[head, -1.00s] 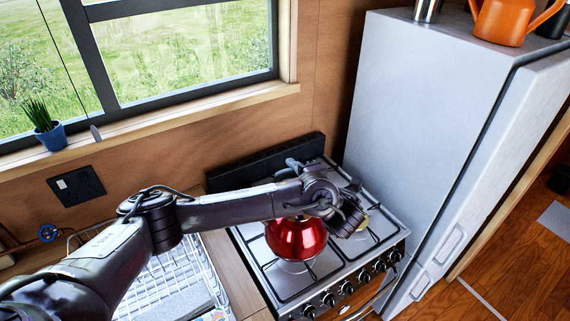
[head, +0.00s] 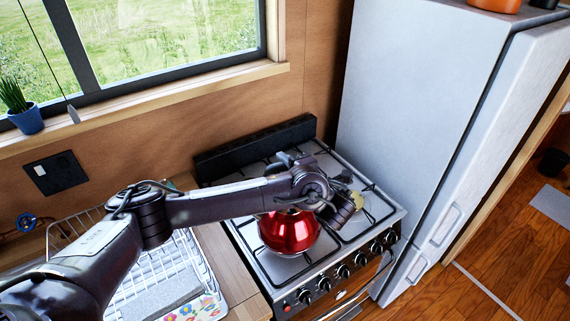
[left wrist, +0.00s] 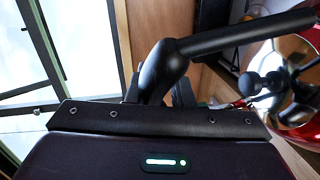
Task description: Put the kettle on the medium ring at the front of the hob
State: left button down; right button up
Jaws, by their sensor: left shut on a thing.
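The shiny red kettle (head: 288,233) is over the front left part of the hob (head: 336,250) in the head view. I cannot tell whether its base touches the grate. My left gripper (left wrist: 158,88) is shut on the kettle's black handle (left wrist: 235,33) in the left wrist view. In the head view my wrist covers the handle and the fingertips. The kettle's red body also shows at the right edge of the left wrist view (left wrist: 302,60). A yellowish ring (head: 357,200) shows at the front right. The ring under the kettle is hidden. My right gripper is out of view.
A tall grey fridge (head: 415,110) stands close on the hob's right. A white dish rack (head: 205,285) is on the counter to its left. A black guard (head: 255,146) runs along the hob's back. Knobs (head: 342,271) line its front.

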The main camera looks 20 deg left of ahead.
pick_arm(q)
jog(key=shift+f+b, duration=0.3)
dwell(0.6)
jog(key=c, duration=1.2)
grip_release()
jog(key=shift+s, duration=0.1)
jog(key=shift+f, duration=0.25)
